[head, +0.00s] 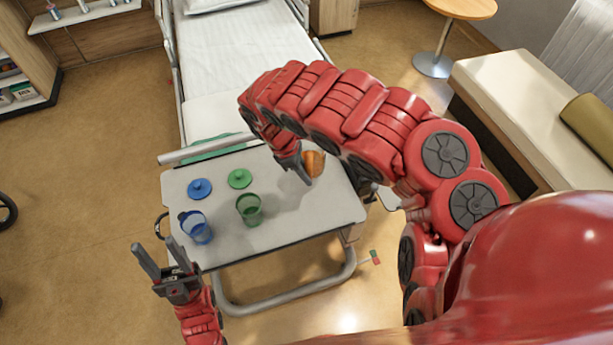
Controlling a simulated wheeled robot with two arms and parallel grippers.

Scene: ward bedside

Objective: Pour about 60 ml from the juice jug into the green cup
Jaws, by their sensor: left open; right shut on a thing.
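The green cup (249,211) stands upright and open-topped on the overbed table (285,222). An orange juice jug (315,162) is at the table's far right, partly hidden by my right arm. My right gripper (304,177) is shut on the jug at its left side; the grip itself is mostly hidden. The jug looks about upright, and I cannot tell whether it touches the table. My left gripper (155,246) is open and empty, off the table's front left corner.
A blue cup (196,230) stands left of the green cup. A blue lid (200,188) and a green lid (240,178) lie behind the cups. The bed (222,68) is beyond the table. A bench (515,95) is at right.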

